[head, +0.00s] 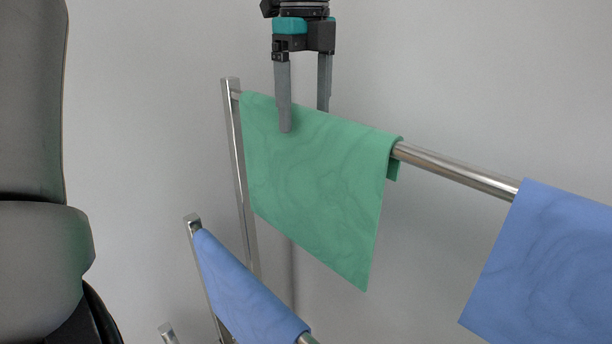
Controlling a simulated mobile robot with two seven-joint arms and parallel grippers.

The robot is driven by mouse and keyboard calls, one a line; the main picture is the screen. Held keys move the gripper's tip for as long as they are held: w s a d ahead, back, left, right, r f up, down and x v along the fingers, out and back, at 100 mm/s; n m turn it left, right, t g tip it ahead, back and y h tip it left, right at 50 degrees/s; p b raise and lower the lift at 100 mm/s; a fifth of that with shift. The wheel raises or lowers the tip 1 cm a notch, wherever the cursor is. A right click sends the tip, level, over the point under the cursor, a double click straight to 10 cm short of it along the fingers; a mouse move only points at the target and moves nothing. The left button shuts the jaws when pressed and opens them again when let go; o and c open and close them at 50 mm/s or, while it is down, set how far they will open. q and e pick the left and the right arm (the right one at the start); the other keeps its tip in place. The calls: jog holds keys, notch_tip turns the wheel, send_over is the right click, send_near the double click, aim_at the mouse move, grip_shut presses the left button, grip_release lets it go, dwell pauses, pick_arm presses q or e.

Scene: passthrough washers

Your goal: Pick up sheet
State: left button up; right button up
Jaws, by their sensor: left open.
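A green sheet (320,195) hangs folded over the upper metal rail, near the middle of the head view. Its long front part hangs down, and a short back flap shows at its right end. My left gripper (305,119) comes down from above with its fingers open. One finger is in front of the sheet's upper edge, and the other passes behind it, so the fingers straddle the sheet and rail. The tip of the rear finger is hidden by the sheet. I cannot tell whether either finger touches the cloth. My right gripper is not in view.
The metal rail (455,170) runs from an upright post (238,150) down to the right. A blue sheet (555,270) hangs farther right on it. Another blue sheet (245,290) hangs on a lower, nearer rail. A plain grey wall (450,70) is behind.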

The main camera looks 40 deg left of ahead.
aim_at(303, 128)
pick_arm(q)
jog(key=shift+a+f+p, duration=0.1)
jog(key=shift+f+p, duration=0.2)
jog(key=shift+f, duration=1.45)
jog(key=shift+s, duration=0.1)
jog(key=shift+c, duration=0.4)
grip_shut()
